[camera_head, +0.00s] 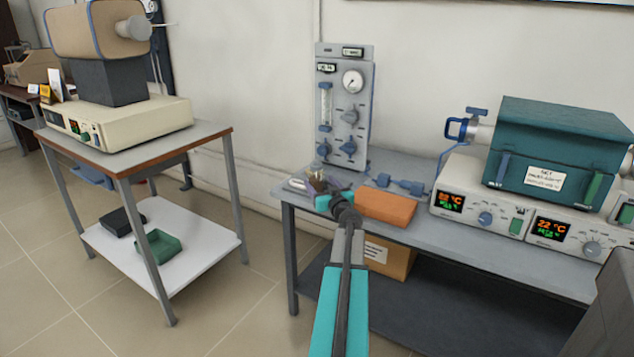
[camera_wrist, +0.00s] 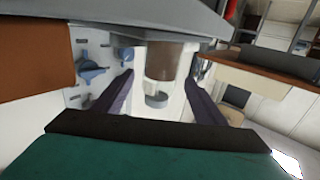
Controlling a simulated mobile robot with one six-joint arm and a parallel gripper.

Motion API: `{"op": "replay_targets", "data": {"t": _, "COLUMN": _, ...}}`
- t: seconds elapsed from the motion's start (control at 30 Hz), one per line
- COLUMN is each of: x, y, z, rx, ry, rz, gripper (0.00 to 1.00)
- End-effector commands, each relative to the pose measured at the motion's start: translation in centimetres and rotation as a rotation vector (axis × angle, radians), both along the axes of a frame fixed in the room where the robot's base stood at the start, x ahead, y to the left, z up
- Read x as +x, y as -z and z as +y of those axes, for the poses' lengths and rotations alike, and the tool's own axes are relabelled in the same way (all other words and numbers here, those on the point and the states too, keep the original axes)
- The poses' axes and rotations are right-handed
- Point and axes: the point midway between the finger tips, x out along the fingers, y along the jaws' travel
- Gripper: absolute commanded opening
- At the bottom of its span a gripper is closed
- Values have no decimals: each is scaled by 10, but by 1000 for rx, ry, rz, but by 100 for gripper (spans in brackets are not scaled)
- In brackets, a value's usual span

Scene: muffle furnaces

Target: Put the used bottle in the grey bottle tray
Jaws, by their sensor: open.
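My gripper (camera_head: 320,184) is at the left end of the grey bench in the head view. In the wrist view, which looks upside down, its two dark fingers (camera_wrist: 159,82) stand apart. A small bottle (camera_wrist: 166,62) with brown contents and a grey cap shows between them or just beyond them; I cannot tell if it touches either finger. In the head view the bottle is mostly hidden by my gripper. No tray is clearly grey; a dark tray-like box (camera_head: 122,218) sits on the lower shelf of the left cart, beside a green tray (camera_head: 158,248).
An orange block (camera_head: 386,208) lies just right of my gripper. A gas panel (camera_head: 344,105) with knobs stands behind it. A teal tube furnace (camera_head: 560,150) and its controllers fill the bench's right side. The left cart (camera_head: 208,133) carries a cream furnace; floor lies between cart and bench.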

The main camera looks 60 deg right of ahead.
Motion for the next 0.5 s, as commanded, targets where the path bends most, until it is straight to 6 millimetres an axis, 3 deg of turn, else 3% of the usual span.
{"op": "replay_targets", "data": {"t": 0.5, "x": -44, "y": 0, "z": 36, "rx": 0, "ry": 0, "rz": 0, "gripper": 65}}
